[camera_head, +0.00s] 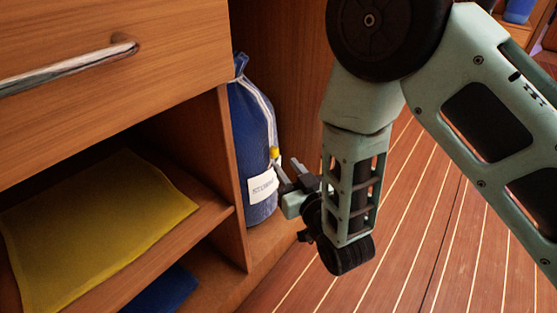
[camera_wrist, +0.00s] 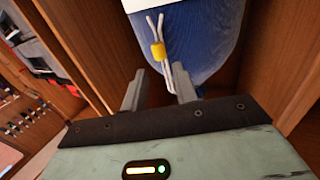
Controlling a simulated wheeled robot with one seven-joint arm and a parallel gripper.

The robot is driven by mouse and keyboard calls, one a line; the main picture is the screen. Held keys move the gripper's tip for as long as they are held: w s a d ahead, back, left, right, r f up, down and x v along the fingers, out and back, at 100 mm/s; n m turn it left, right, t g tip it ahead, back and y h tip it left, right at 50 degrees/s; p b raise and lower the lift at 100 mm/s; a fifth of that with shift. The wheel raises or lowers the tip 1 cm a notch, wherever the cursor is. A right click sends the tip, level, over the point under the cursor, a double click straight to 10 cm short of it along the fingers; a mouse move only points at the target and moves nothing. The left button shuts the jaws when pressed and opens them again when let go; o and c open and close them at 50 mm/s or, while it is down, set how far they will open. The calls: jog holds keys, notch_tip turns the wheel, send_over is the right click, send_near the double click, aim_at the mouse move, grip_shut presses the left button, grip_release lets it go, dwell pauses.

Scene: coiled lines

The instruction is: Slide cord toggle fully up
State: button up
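A blue drawstring bag (camera_head: 250,130) stands upright in a wooden nook, with a white cord down its side and a white printed label (camera_head: 262,187). The yellow cord toggle (camera_head: 275,153) sits on the cord at the bag's right side, above the label. In the wrist view the toggle (camera_wrist: 158,52) is on two pale cord strands, with loose ends on its far side. My gripper (camera_head: 285,165) is close to the toggle. Its two fingers (camera_wrist: 158,70) are apart, and the toggle shows just beyond their tips. Whether the fingers touch the cord cannot be told.
A wooden drawer with a metal handle (camera_head: 75,67) and a shelf with a yellow cloth (camera_head: 95,225) are at left. A wooden panel (camera_head: 236,180) stands beside the bag. The striped plank floor (camera_head: 425,250) is open at right.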

aim_at(276, 152)
jog(key=b+x, duration=0.1)
jog(key=x, duration=0.4)
jog(key=shift+w+a+b, duration=0.15)
jog(key=shift+w+b, duration=0.15)
jog(key=shift+w, duration=0.05)
grip_shut()
